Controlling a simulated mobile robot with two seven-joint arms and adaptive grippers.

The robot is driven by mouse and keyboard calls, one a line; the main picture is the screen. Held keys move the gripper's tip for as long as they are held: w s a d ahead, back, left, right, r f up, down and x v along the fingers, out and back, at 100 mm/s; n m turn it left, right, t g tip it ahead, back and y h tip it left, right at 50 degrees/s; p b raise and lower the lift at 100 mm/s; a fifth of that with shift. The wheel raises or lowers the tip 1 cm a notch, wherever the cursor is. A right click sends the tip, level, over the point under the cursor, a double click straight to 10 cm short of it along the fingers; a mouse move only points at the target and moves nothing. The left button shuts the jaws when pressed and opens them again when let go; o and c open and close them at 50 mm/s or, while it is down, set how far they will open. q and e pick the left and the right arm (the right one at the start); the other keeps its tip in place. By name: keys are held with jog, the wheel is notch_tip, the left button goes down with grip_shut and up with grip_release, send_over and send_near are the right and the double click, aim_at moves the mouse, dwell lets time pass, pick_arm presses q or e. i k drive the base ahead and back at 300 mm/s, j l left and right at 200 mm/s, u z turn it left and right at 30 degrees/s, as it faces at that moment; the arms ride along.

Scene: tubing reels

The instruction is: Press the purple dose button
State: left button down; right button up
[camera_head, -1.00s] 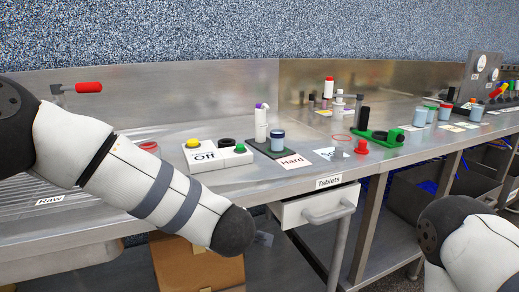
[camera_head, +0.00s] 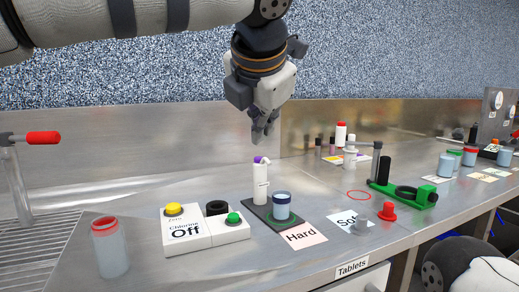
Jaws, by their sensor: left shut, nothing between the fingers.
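The purple dose button (camera_head: 260,160) sits on top of a slim white dispenser (camera_head: 261,185), which stands upright on the counter. My left gripper (camera_head: 263,137) points down with its fingers shut and empty. In the picture it is just above the button, with a small gap between them; the depth of that gap is hard to judge. A jar with a blue lid (camera_head: 281,206) stands on a dark pad (camera_head: 262,214) beside the dispenser. Only part of my right arm shows at the lower right; its gripper is out of view.
A white control box (camera_head: 235,232) marked "Off", with yellow and green buttons, is left of the pad. A "Hard" card (camera_head: 303,237), red knob (camera_head: 387,211) and green fixture (camera_head: 415,196) lie to the right.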

aim_at(257, 160)
jog(key=i, duration=0.9)
